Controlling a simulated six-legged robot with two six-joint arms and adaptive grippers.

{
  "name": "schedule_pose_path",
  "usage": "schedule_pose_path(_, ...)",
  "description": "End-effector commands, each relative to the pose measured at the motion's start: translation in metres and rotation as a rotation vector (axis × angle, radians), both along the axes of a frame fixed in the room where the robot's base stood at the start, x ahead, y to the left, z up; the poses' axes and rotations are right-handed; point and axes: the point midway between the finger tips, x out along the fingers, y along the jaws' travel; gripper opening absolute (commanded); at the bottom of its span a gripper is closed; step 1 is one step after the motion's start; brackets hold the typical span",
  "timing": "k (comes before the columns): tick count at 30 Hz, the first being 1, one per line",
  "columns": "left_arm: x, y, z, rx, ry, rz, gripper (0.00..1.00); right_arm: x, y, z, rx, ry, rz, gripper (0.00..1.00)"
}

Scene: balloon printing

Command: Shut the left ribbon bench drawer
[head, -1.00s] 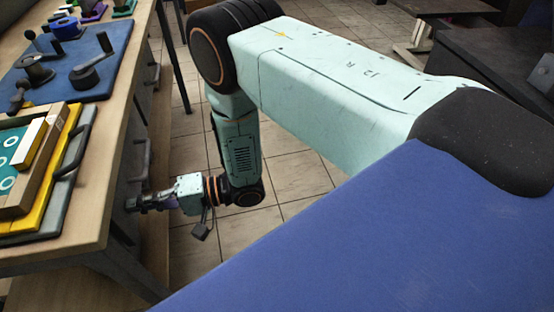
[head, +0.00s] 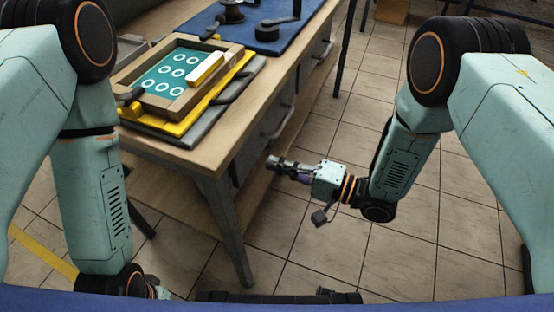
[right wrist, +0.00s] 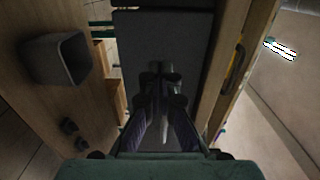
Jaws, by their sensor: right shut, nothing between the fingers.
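The ribbon bench has dark grey drawer fronts under its wooden top. The nearer, left drawer (head: 262,132) has a bar handle (head: 277,123). Its front looks about level with the bench side, but I cannot tell whether a gap remains. My right gripper (head: 274,162) is shut and empty, low beside the bench, pointing left towards the drawer side. In the right wrist view, its closed fingers (right wrist: 162,80) point at a dark grey panel (right wrist: 165,35); contact is unclear. My left arm comes down at the left, and its fingers are hidden beyond the lower edge.
The bench top (head: 215,152) carries a framed teal print (head: 168,75) on yellow and grey boards, and a blue mat (head: 262,38) with dark tools. A bench leg (head: 228,230) stands at the near corner. Tiled floor (head: 340,265) is clear to the right.

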Motion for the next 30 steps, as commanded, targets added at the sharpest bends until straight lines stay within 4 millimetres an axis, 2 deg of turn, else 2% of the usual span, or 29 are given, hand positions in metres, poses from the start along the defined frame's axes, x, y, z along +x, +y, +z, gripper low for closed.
schedule_pose_path(1,0.000,0.000,0.002,0.000,0.000,0.000,0.42,-0.002,-0.012,0.000,0.001,0.004,-0.011,0.00)
schedule_pose_path(3,0.000,0.000,0.003,0.000,-0.001,0.000,0.42,-0.007,-0.022,0.001,0.002,0.005,-0.011,0.00)
schedule_pose_path(15,0.000,0.000,0.009,0.000,0.000,0.000,0.42,-0.030,-0.075,0.001,0.001,0.002,-0.009,0.00)
schedule_pose_path(21,0.000,0.000,0.010,0.000,0.000,0.000,0.42,-0.035,-0.084,0.000,0.001,0.002,-0.005,0.00)
schedule_pose_path(30,0.000,0.000,0.010,0.000,0.000,0.000,0.42,-0.035,-0.086,-0.001,-0.014,-0.027,-0.004,0.00)
